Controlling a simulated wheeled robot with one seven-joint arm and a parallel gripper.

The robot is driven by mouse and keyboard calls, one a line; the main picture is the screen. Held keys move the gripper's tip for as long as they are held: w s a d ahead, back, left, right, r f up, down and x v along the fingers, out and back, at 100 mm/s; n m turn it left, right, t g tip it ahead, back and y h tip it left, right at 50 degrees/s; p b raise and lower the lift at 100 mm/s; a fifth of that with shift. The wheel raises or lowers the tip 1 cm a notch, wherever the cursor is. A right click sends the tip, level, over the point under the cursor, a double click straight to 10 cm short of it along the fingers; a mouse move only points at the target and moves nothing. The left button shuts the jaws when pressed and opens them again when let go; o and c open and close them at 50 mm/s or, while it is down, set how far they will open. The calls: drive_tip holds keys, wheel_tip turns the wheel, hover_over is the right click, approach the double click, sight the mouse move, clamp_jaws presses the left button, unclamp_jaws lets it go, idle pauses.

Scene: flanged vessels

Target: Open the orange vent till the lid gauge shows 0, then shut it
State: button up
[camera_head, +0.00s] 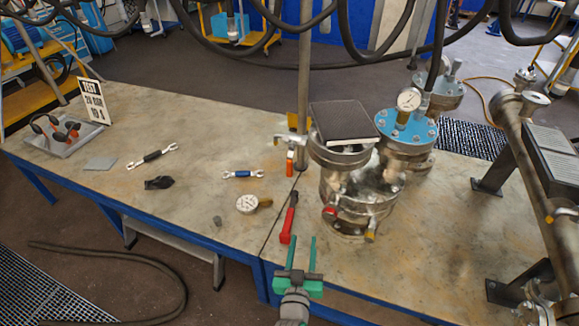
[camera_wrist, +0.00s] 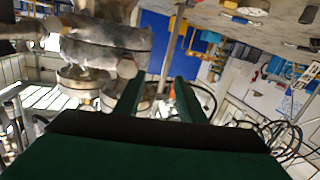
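A metal vessel (camera_head: 350,200) stands on the bench, with a dark square plate (camera_head: 343,122) on its top flange. Behind it to the right is a blue bolted lid (camera_head: 407,130) with a round white-faced gauge (camera_head: 408,99); its reading is too small to tell. A small orange handle (camera_head: 290,163) stands upright left of the vessel, by the post; I cannot tell whether it is the vent or how it is set. My gripper (camera_head: 302,242), with green fingers apart and nothing between them, is in front of the vessel, away from the orange handle. It also shows in the wrist view (camera_wrist: 158,88).
A red-handled tool (camera_head: 289,218) lies close beyond my gripper. A loose gauge (camera_head: 247,204), a blue-banded wrench (camera_head: 243,175) and a black-handled wrench (camera_head: 153,156) lie on the left bench. A metal post (camera_head: 304,80) rises behind; hoses hang above. A pipe (camera_head: 525,180) stands right.

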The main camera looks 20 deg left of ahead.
drive_tip(key=m+t, duration=0.1)
approach(289, 167)
drive_tip(key=w, duration=0.3)
drive_tip(key=w+a, duration=0.1)
drive_tip(key=w, duration=0.3)
drive_tip(key=w+a, duration=0.1)
drive_tip(key=w, duration=0.3)
clamp_jaws()
